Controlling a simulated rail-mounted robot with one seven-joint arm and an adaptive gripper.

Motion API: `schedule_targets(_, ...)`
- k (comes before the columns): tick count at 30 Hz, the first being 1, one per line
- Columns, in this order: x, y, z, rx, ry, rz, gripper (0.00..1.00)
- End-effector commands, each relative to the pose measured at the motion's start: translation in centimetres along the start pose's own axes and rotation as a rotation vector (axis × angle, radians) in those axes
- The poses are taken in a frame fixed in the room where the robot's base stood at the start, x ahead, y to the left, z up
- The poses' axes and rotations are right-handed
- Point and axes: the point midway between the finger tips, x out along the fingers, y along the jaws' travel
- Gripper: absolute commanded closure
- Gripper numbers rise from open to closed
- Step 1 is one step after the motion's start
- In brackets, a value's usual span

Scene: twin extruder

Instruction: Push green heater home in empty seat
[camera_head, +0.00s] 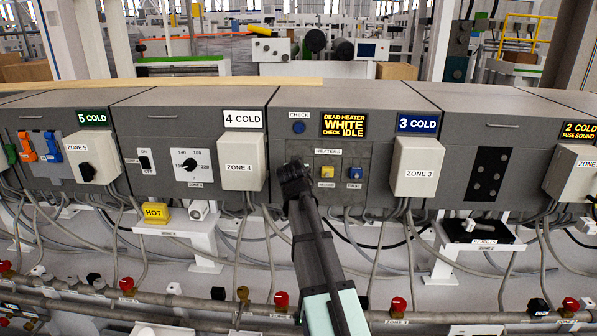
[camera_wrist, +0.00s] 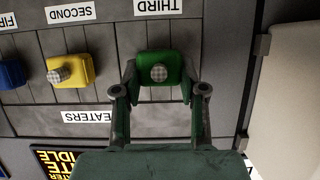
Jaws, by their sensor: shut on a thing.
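The green heater (camera_wrist: 172,66) shows in the wrist view, which is upside down, just beside the THIRD label. It has a checkered round knob on its face. My gripper (camera_wrist: 160,78) has one finger on each side of the heater and is shut on it. The heater lies over the third slot; I cannot tell how deep it sits. In the head view my gripper (camera_head: 292,172) is against the left part of the heaters panel (camera_head: 340,198) and hides the green heater and that seat. The yellow heater (camera_wrist: 72,70) and the blue heater (camera_wrist: 11,74) sit alongside.
A display (camera_head: 344,124) reads "DEAD HEATER WHITE, CHECK IDLE". A blue CHECK button (camera_head: 299,127) is above my gripper. White zone 4 (camera_head: 242,166) and zone 3 (camera_head: 416,168) boxes stick out on either side. Grey cables hang below the panel.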

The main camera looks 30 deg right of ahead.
Motion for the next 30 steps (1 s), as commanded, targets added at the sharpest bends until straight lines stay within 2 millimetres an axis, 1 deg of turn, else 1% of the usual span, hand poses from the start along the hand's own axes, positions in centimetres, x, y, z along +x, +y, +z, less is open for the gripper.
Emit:
schedule_targets(11, 0.6, 0.0, -0.3, 0.0, 0.002, 0.0, 0.84)
schedule_targets(12, 0.6, 0.0, -0.3, 0.0, 0.002, 0.0, 0.55)
schedule_targets(14, 0.6, 0.0, -0.3, 0.0, 0.002, 0.0, 0.34)
schedule_targets(15, 0.6, 0.0, -0.3, 0.0, 0.001, 0.0, 0.3)
schedule_targets(25, 0.4, 0.0, -0.2, 0.0, 0.0, 0.0, 0.3)
schedule_targets(28, -0.3, 0.0, -0.2, 0.0, 0.001, 0.0, 0.3)
schedule_targets(30, -1.1, 0.0, -0.1, 0.0, 0.001, -0.001, 0.3)
